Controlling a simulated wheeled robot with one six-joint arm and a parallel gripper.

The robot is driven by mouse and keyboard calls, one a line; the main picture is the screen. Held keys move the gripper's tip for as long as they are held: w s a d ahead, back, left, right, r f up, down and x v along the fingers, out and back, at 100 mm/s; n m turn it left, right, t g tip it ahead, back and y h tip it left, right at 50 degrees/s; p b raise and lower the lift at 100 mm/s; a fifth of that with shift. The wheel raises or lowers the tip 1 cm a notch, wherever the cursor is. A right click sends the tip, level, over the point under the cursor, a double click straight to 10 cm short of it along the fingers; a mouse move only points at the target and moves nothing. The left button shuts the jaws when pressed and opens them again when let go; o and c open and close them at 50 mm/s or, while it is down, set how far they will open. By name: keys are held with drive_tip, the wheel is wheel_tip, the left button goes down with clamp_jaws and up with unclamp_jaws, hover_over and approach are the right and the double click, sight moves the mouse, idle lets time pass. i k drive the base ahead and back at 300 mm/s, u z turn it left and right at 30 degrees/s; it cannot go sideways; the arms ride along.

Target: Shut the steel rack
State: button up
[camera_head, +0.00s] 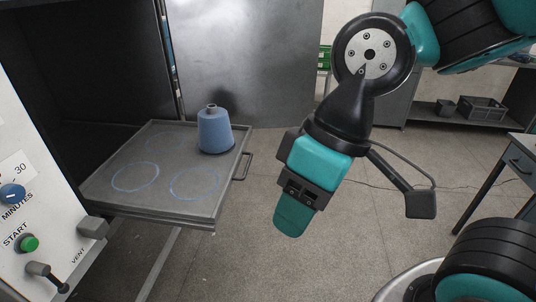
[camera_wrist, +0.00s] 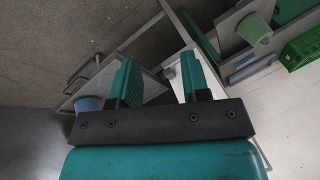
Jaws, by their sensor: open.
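The steel rack (camera_head: 160,152) is a grey tray drawn out of the dark cabinet (camera_head: 90,75) at the left of the head view. In the wrist view my gripper (camera_wrist: 160,78) shows two spread teal fingers. The rack (camera_wrist: 93,84) is partly hidden behind the left finger there.
A control panel with a green start button (camera_head: 29,243) is at the left front. A large grey metal door (camera_head: 250,60) stands open behind the rack. A desk (camera_head: 515,165) is at the right. The wrist view shows a green crate (camera_wrist: 303,47).

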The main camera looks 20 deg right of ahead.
sight(162, 174)
drive_tip(key=z, duration=0.15)
drive_tip(key=i, duration=0.55)
drive_tip(key=u, duration=0.55)
drive_tip(key=k, duration=0.55)
drive_tip(key=u, duration=0.8)
drive_tip(key=i, duration=0.6)
drive_tip(key=z, duration=0.75)
drive_tip(key=i, duration=0.4)
drive_tip(key=z, duration=0.35)
